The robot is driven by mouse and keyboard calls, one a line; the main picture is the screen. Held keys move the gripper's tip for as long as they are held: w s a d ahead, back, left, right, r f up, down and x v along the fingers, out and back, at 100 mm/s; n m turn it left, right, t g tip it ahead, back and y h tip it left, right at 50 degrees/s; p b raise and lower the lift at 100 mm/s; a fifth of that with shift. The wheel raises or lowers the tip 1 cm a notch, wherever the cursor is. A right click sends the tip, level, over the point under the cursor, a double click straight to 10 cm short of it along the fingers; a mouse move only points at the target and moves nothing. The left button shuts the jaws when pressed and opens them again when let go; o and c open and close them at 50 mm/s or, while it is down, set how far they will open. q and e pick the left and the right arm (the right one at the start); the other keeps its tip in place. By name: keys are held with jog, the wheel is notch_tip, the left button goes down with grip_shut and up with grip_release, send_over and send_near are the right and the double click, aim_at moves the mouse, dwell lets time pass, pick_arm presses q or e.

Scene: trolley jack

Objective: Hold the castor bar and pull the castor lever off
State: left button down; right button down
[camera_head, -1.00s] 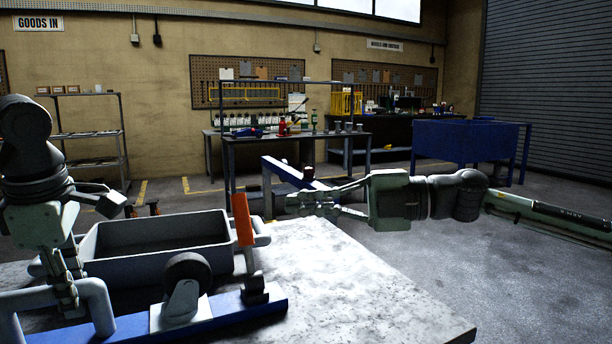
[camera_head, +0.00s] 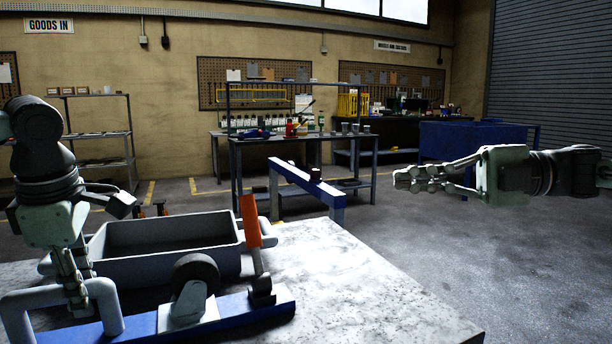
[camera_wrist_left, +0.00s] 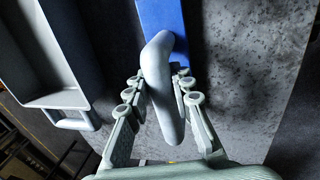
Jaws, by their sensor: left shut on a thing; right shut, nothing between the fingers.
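The castor bar (camera_head: 250,310) is a blue bar lying on the table, with a dark-wheeled castor on a pale plate (camera_head: 188,318) and a grey looped handle (camera_head: 108,308) at its left. The castor lever, an orange grip (camera_head: 250,222), stands nearly upright in a black mount (camera_head: 262,291) at the bar's right end. My left gripper (camera_head: 78,300) is shut on the grey handle; the left wrist view shows the fingers on either side of the handle (camera_wrist_left: 158,75) and the blue bar (camera_wrist_left: 163,20) beyond. My right gripper (camera_head: 405,178) is shut and empty, well right of the lever.
A grey tray (camera_head: 170,268) with end handles stands behind the bar, close to the lever. The tabletop (camera_head: 370,290) is clear at the right. A blue beam on a stand (camera_head: 310,182) is beyond the table, with a workbench (camera_head: 300,140) behind it.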

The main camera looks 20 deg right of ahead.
pick_arm(q)
jog(key=shift+d, duration=0.1)
jog(key=c, duration=1.2)
grip_release()
